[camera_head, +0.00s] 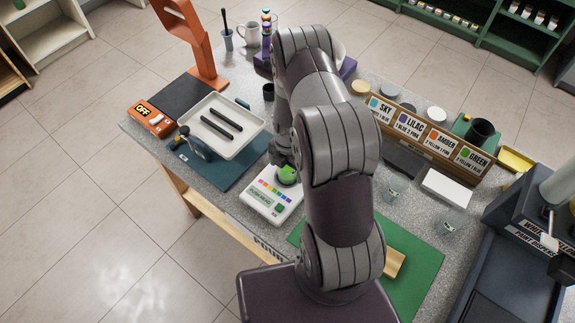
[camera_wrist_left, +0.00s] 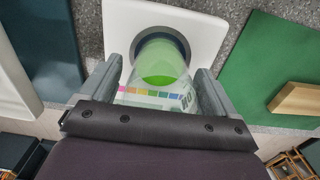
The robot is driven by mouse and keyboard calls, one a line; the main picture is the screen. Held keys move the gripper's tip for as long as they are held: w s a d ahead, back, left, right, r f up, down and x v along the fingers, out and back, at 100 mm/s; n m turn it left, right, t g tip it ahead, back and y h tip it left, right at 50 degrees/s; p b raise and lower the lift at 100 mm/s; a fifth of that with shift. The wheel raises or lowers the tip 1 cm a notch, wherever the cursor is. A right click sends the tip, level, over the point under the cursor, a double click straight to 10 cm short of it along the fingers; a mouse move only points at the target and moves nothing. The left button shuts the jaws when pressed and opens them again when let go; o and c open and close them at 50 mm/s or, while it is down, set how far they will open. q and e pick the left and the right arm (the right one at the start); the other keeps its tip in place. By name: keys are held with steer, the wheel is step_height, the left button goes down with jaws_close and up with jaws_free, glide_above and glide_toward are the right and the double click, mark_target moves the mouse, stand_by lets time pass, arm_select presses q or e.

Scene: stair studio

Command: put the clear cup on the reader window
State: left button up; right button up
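The clear cup (camera_wrist_left: 160,68) has green paint in it. It stands over the dark-ringed reader window (camera_wrist_left: 184,42) of the white reader (camera_wrist_left: 117,22), and the reader's colour strip shows through its wall. In the head view the cup (camera_head: 288,174) shows as a green spot on the reader (camera_head: 270,204), partly covered by my arm. My left gripper (camera_wrist_left: 158,82) has a finger on each side of the cup, and the fingers seem to touch its wall. In the head view my left gripper (camera_head: 281,152) is mostly hidden behind my arm. My right gripper is not in view.
A white tray (camera_head: 246,146) with two dark bars lies on a blue mat left of the reader. A green mat (camera_head: 418,262) lies to the right. More clear cups (camera_head: 396,188) stand near a labelled colour rack (camera_head: 432,152). A dark dispenser (camera_head: 520,240) stands at far right.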

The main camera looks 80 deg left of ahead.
arm_select(q)
steer(key=shift+r, duration=0.15)
step_height(320, 180, up, 12)
steer(key=b, duration=0.2)
